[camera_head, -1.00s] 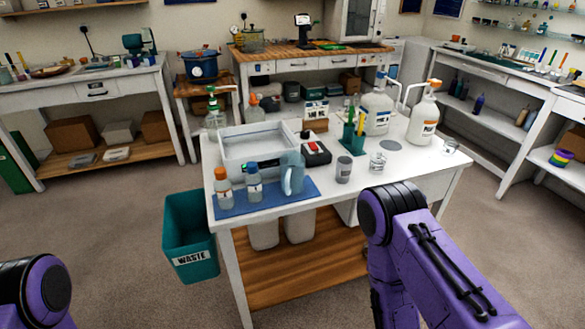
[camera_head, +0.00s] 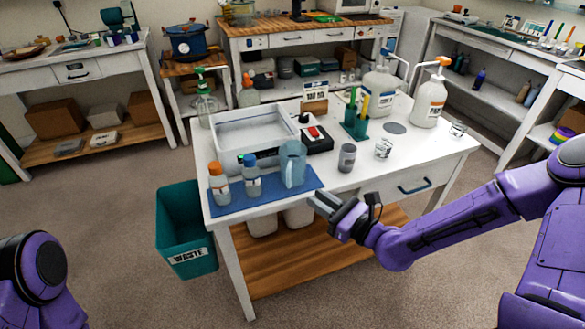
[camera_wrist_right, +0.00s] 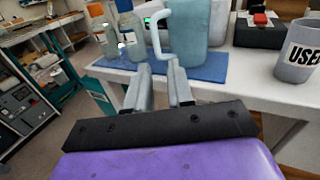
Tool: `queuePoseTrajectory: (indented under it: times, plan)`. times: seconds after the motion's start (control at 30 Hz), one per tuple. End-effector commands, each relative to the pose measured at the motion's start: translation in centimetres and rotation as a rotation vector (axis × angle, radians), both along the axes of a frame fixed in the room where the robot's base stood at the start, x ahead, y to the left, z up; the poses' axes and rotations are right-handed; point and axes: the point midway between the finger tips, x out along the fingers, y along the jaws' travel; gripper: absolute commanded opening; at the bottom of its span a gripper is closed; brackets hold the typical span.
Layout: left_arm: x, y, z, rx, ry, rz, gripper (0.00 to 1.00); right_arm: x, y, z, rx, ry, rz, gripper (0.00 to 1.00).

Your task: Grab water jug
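The water jug (camera_head: 293,165) is a blue-grey pitcher with a side handle. It stands upright on the blue mat (camera_head: 230,204) near the front of the white table. In the right wrist view the jug (camera_wrist_right: 200,38) is straight ahead, with its handle (camera_wrist_right: 158,32) toward the left. My right gripper (camera_head: 322,202) is just in front of the table edge, near the jug and apart from it. In the wrist view its two fingers (camera_wrist_right: 160,72) are parted with nothing between them. My left gripper is out of view; only part of my left arm shows.
Two small bottles (camera_head: 220,184) (camera_head: 252,175) stand left of the jug on the mat. A grey cup (camera_head: 346,158) stands right of it. Behind are a shallow white box (camera_head: 226,142) and a black device (camera_head: 316,140). A teal waste bin (camera_head: 186,235) is beside the table.

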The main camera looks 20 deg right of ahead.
Motion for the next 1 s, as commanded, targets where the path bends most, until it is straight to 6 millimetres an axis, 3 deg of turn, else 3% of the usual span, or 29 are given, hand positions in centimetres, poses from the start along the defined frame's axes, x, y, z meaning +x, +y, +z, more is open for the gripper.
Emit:
queuePoseTrajectory:
  times: [0.6, 0.87, 0.97, 1.0]
  plan:
    - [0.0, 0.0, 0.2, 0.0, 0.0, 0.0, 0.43, 8.4, 5.0, -0.2, 0.018, 0.001, 0.005, 0.22]
    - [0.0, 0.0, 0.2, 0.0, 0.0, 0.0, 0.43, 8.9, 5.3, -0.3, 0.021, 0.001, 0.004, 0.22]
    - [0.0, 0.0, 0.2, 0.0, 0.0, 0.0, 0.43, 8.9, 5.3, -0.3, 0.021, 0.001, 0.005, 0.0]
    - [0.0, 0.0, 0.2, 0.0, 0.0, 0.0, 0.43, 8.9, 5.3, -0.3, 0.02, 0.001, 0.004, 0.0]
